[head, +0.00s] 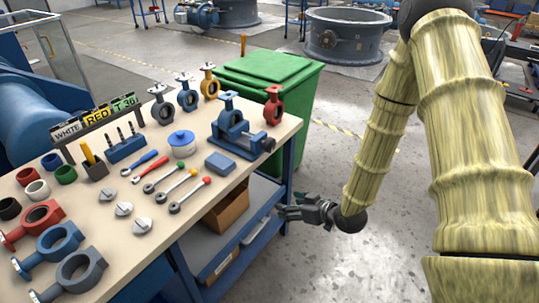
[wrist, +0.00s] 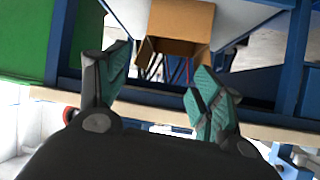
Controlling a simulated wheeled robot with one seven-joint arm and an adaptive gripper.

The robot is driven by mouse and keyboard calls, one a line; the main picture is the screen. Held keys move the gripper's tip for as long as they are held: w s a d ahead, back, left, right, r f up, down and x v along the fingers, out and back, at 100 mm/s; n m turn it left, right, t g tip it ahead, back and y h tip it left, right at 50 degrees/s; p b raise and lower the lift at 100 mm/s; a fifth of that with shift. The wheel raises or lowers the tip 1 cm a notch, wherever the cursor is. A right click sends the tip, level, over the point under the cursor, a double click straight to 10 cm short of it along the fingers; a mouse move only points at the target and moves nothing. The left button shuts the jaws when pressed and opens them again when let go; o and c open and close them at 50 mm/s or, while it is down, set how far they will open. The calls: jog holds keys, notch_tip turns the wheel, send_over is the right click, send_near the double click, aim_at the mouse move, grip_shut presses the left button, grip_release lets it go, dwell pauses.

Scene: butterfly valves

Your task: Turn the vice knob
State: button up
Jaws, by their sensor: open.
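The blue vice (head: 232,127) stands on the right part of the workbench top in the head view, with a butterfly valve body clamped or resting at it; I cannot tell which. A dark knob (head: 268,145) shows at its right end, near the bench edge. My gripper (head: 284,212) is below the bench top, off the bench's right side, apart from the vice and knob. The wrist view shows my gripper (wrist: 160,72) open and empty, its two teal-padded fingers spread. The knob cannot be made out in the wrist view.
The workbench (head: 150,225) holds valves, tools and coloured rings. A cardboard box (head: 226,212) sits on its lower shelf; it also shows in the wrist view (wrist: 180,20). A green bin (head: 268,85) stands behind the bench.

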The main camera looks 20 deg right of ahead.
jog(key=w+d+r+n+t+y+b, duration=0.2)
jog(key=w+r, duration=0.3)
jog(key=r, duration=0.2)
jog(key=n+t+y+b, duration=0.1)
jog(key=n+t+y, duration=0.1)
jog(key=n+y, duration=0.1)
send_near(273, 146)
jog(key=w, duration=0.1)
jog(key=x, duration=1)
jog(key=shift+s+a+f, duration=0.1)
jog(key=shift+s+a, duration=0.05)
jog(key=shift+a, duration=0.2)
jog(key=c, duration=1)
